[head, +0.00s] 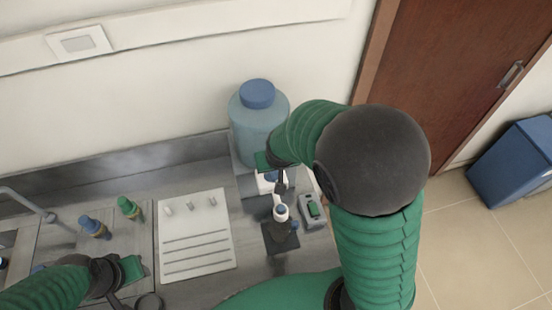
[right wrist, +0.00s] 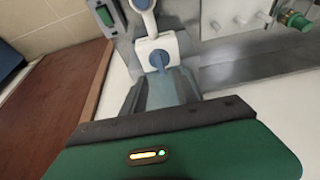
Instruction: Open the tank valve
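The tank (head: 258,128) is a translucent blue-grey vessel with a blue lid, against the wall. The tank valve is a white block (head: 267,187) low on its front, partly hidden by my right gripper. In the right wrist view, the valve's blue knob (right wrist: 159,60) faces the camera on the white block. My right gripper (head: 281,185) is close beside the valve.
A white slotted panel (head: 195,240), green tap (head: 129,208) and blue tap (head: 94,227) are left. A blue bin (head: 512,165) stands on the floor.

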